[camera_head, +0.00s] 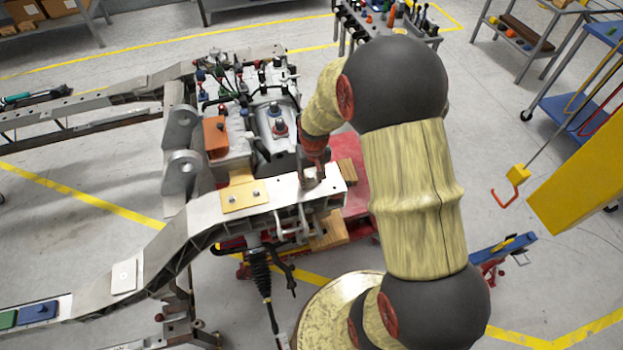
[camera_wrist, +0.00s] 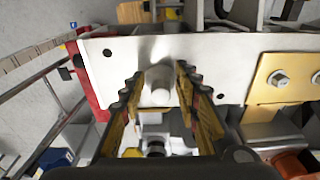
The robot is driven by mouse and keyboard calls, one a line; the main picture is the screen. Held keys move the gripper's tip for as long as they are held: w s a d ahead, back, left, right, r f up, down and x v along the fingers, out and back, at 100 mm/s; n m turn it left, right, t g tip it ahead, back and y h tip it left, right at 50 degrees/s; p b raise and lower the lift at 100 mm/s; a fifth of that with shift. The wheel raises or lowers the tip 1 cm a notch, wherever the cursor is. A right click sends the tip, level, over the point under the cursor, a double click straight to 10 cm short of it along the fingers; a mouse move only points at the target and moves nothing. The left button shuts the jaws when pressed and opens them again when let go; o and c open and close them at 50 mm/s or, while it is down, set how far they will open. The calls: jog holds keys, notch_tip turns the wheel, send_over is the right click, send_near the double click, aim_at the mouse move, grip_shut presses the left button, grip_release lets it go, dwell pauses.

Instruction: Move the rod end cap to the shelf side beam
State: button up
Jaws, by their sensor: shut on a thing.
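In the wrist view a smooth pale cylinder, which I take for the rod end cap (camera_wrist: 160,86), sits between the two fingers of my gripper (camera_wrist: 157,78). The fingers have worn yellow pads and are closed on it. Right beyond the tips is the flat face of a pale metal beam (camera_wrist: 222,76) with small dark holes. I cannot tell whether the cap touches it. In the head view my gripper (camera_head: 313,172) points down at the right end of this beam (camera_head: 296,187); the arm partly hides the spot. No part is clearly recognisable as the shelf side beam.
An ochre plate with bolts (camera_head: 244,195) lies on the beam. An engine block (camera_head: 255,115) with many fittings stands behind. Wooden blocks (camera_head: 329,232) and a red stand (camera_head: 362,192) are beside the beam end. A yellow hoist arm (camera_head: 580,185) with a hook is at right.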

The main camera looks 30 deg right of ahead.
jog(key=shift+f, duration=0.1)
jog(key=o, duration=0.9)
jog(key=s+a+r+t+p, duration=0.1)
jog(key=s+a+r, duration=0.1)
jog(key=r, duration=0.6)
jog(key=s+a+r+n, duration=0.1)
jog(key=s+a+r, duration=0.15)
jog(key=r, duration=0.65)
jog(key=s+a+r+t+p, duration=0.1)
jog(key=s+a+r, duration=0.15)
jog(key=r, duration=0.55)
jog(key=s+a+r+n+t, duration=0.1)
jog(key=s+a+r, duration=0.2)
jog(key=s, duration=0.3)
jog(key=s+a+r+n+t, duration=0.1)
jog(key=s+a+r, duration=0.3)
jog(key=s, duration=0.2)
jog(key=shift+r, duration=0.4)
jog(key=shift+f, duration=0.1)
